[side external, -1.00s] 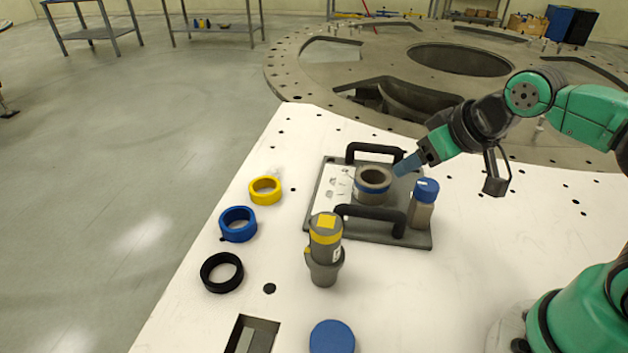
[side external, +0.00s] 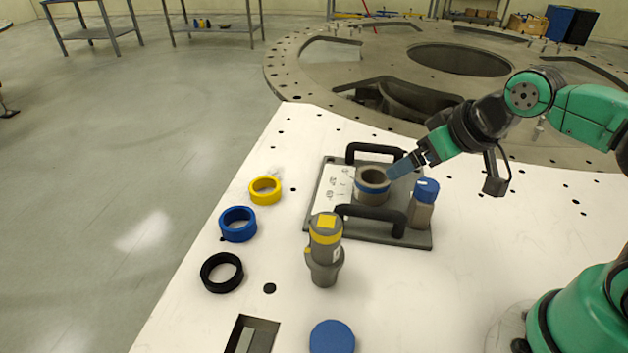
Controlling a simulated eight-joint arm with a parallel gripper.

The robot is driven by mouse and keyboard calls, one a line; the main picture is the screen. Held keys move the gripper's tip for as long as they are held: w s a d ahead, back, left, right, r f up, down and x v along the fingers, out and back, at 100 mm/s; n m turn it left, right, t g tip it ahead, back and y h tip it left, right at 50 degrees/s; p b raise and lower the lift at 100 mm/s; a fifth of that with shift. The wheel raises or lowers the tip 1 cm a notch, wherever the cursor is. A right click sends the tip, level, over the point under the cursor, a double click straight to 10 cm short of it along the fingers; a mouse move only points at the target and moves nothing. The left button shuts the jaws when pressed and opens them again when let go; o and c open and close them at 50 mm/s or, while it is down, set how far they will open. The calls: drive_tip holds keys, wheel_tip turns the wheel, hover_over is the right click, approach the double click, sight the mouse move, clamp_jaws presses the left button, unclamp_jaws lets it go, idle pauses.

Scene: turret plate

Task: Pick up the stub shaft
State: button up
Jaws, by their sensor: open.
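A hollow grey cup-like part with a blue band (side external: 373,186) stands upright on a grey plate (side external: 421,242) with two black handles. A grey cylinder with a blue cap (side external: 424,204) stands at the plate's right side. A grey stepped cylinder with yellow bands (side external: 325,250) stands on the white table in front of the plate. I cannot tell for sure which of these is the stub shaft. My gripper (side external: 392,172) is open, tilted down to the left, with its blue fingers at the right rim of the hollow part. Contact there cannot be told.
A yellow ring (side external: 265,190), a blue ring (side external: 238,224) and a black ring (side external: 222,272) lie along the table's left side. A blue round piece (side external: 332,338) and a rectangular opening (side external: 252,335) are at the front. The black handles (side external: 375,153) rise on both sides of the hollow part.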

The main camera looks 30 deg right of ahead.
sight(326, 221)
drive_tip(key=a+g, duration=0.2)
drive_tip(key=a, duration=0.2)
drive_tip(key=a+g, duration=0.2)
drive_tip(key=a, duration=0.3)
drive_tip(key=w+a+g, duration=0.1)
drive_tip(key=a+g, duration=0.2)
drive_tip(key=a, duration=0.2)
drive_tip(key=shift+a+f, duration=0.25)
drive_tip(key=shift+f, duration=2.85)
clamp_jaws()
